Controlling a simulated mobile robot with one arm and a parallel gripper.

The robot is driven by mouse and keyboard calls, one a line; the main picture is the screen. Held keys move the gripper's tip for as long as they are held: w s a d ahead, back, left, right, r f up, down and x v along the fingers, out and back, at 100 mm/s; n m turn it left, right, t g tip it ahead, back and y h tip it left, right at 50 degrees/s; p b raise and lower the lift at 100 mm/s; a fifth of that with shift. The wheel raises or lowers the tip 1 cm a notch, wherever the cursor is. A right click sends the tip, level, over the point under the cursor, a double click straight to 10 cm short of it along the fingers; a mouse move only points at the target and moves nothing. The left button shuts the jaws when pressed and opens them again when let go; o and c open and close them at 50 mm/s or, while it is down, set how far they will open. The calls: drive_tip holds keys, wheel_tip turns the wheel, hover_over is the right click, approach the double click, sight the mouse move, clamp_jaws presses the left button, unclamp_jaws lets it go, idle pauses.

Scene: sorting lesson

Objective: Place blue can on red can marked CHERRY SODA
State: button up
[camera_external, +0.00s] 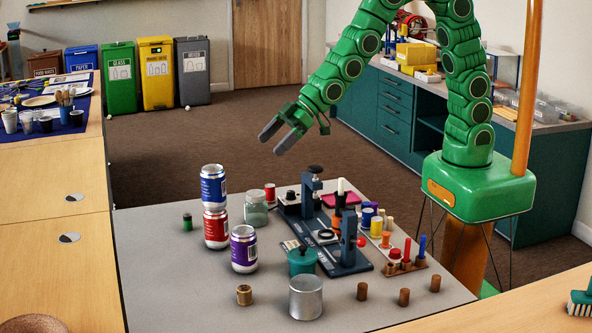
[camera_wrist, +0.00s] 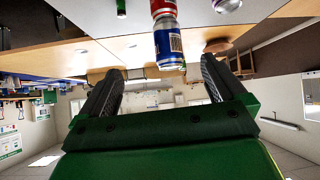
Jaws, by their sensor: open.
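The blue can (camera_external: 213,187) stands upright on top of the red can (camera_external: 216,229), at the left part of the grey table. In the wrist view, which is upside down, the blue can (camera_wrist: 168,44) shows with the red can (camera_wrist: 163,8) at the picture's top edge. The wording on the red can is too small to read. My gripper (camera_external: 274,141) is open and empty, raised in the air to the right of the stack and apart from it. Its two fingers also show in the wrist view (camera_wrist: 160,70), with nothing between them.
A purple can (camera_external: 244,250) stands just in front of the stack. A metal cup (camera_external: 306,298) stands at the front. The table's left edge is near the cans.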

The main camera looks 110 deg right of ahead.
drive_tip(key=s+r+g, duration=0.3)
drive_tip(key=s+g, duration=0.1)
drive_tip(key=s, duration=1.1)
drive_tip(key=s+r+m+g, duration=0.1)
drive_tip(key=s+r+g, duration=0.2)
drive_tip(key=s, duration=1.3)
drive_tip(key=s+r+g, duration=0.3)
drive_tip(key=s+g, duration=0.1)
drive_tip(key=s, duration=1.1)
drive_tip(key=shift+s+a+g+h, duration=0.3)
drive_tip(key=shift+s+a+h, duration=0.05)
drive_tip(key=shift+h, duration=0.05)
